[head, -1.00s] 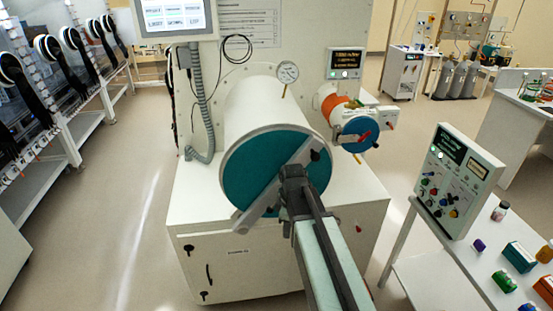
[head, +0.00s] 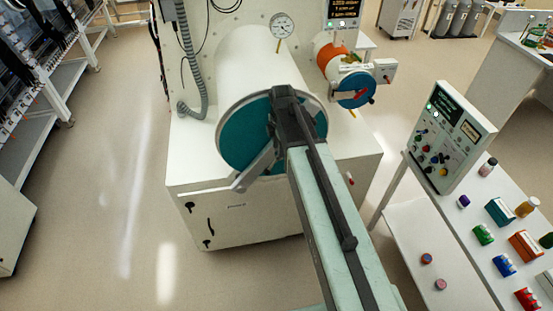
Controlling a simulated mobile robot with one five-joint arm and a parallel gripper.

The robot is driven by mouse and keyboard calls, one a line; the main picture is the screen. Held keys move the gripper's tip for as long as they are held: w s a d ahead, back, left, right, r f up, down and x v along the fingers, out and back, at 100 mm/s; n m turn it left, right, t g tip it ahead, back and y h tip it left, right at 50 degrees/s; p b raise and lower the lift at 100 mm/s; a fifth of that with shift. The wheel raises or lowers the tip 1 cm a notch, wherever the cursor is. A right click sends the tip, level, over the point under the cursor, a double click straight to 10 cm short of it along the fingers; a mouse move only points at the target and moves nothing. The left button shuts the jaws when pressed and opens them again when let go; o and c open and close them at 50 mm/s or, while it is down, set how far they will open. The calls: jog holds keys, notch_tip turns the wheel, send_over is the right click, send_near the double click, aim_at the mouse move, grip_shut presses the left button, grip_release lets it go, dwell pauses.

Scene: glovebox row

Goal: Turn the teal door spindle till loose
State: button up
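The large round teal door (head: 243,135) closes the front of a white horizontal cylinder in the head view. A grey bar (head: 256,168) lies slantwise across the door, its lower left end reaching past the rim. My gripper (head: 284,92) is in front of the upper right part of the door. My dark wrist and arm cover the door's middle and the upper part of the bar. The spindle is hidden behind them. I cannot tell whether the fingers touch anything or whether they are open.
A smaller blue port (head: 356,90) with an orange band and a red handle sits to the right. A round gauge (head: 281,26) stands above the cylinder. A control box (head: 448,139) and several coloured jars are on the white table at right. The floor at left is clear.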

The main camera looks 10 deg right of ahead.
jog(key=f+b, duration=0.3)
jog(key=f, duration=0.1)
jog(key=f+b, duration=0.2)
jog(key=shift+w+a+f+b, duration=0.15)
jog(key=shift+w+f+b, duration=0.1)
jog(key=shift+f+b, duration=0.1)
jog(key=shift+r, duration=0.2)
jog(key=shift+c, duration=0.2)
grip_shut()
dwell(0.6)
